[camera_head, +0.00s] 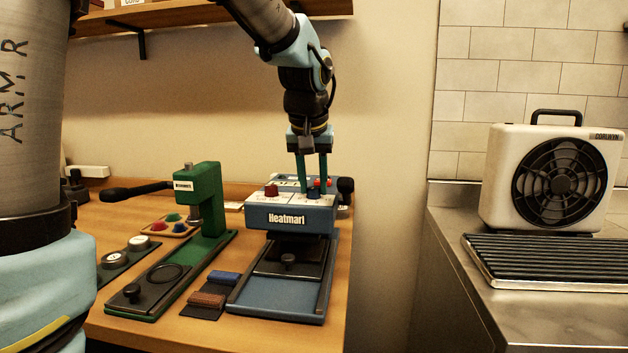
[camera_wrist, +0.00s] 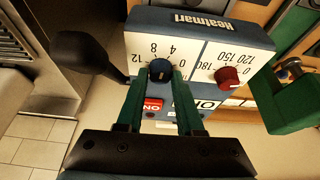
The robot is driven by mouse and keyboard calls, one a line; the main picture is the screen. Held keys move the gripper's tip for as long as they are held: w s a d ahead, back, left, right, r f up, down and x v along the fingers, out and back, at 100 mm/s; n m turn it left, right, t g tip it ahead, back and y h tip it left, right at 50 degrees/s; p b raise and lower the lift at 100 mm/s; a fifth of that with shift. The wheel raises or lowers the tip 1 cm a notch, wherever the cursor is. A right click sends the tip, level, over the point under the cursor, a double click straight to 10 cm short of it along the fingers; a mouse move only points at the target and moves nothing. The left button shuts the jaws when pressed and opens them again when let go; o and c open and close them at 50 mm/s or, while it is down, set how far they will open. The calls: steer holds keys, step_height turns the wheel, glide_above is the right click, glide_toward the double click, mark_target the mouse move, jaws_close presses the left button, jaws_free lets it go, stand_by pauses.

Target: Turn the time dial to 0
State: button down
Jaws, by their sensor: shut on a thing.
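The heat press (camera_head: 290,217), marked Heatmari, stands on the wooden table with two dials on its white top panel. The blue dial (camera_wrist: 160,69) sits beside a scale with 0, 4, 8 and 12, which reads upside down in the wrist view. A pale mark shows on this dial, but I cannot tell exactly which number it meets. The red dial (camera_wrist: 228,77) sits beside a scale with 120, 150 and 180. My gripper (camera_head: 312,188) points down from above, its green fingers shut on the blue dial. The fingers hide the dial's sides.
A red switch (camera_wrist: 152,105) lies close to the fingers. A black lever knob (camera_wrist: 82,53) sticks out beside the press. A green press (camera_head: 205,205) with a long handle stands to the left. A fan heater (camera_head: 505,185) stands on the steel counter at right.

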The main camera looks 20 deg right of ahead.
steer(key=m, duration=0.2)
steer(key=shift+a+m+g+h+p, duration=0.1)
steer(key=shift+m+g+h+p, duration=0.2)
steer(key=shift+m+g+h, duration=0.1)
steer(key=m, duration=0.1)
steer(key=m+g, duration=0.1)
steer(key=m, duration=0.1)
steer(key=shift+w+f+m+h, duration=0.15)
steer(key=shift+m+h, duration=0.15)
steer(key=shift+h, duration=0.1)
steer(key=m+g+b, duration=0.1)
steer(key=m, duration=0.2)
steer(key=shift+a+m+h+b, duration=0.1)
steer(key=shift+m+h+b, duration=0.2)
steer(key=shift+w+m+g+b, duration=0.1)
steer(key=shift+m+g+b, duration=0.25)
steer(key=shift+m+g, duration=0.9)
steer(key=shift+m+t, duration=0.35)
steer(key=shift+m, duration=0.3)
steer(key=c, duration=0.6)
jaws_free()
steer(key=shift+o, duration=0.2)
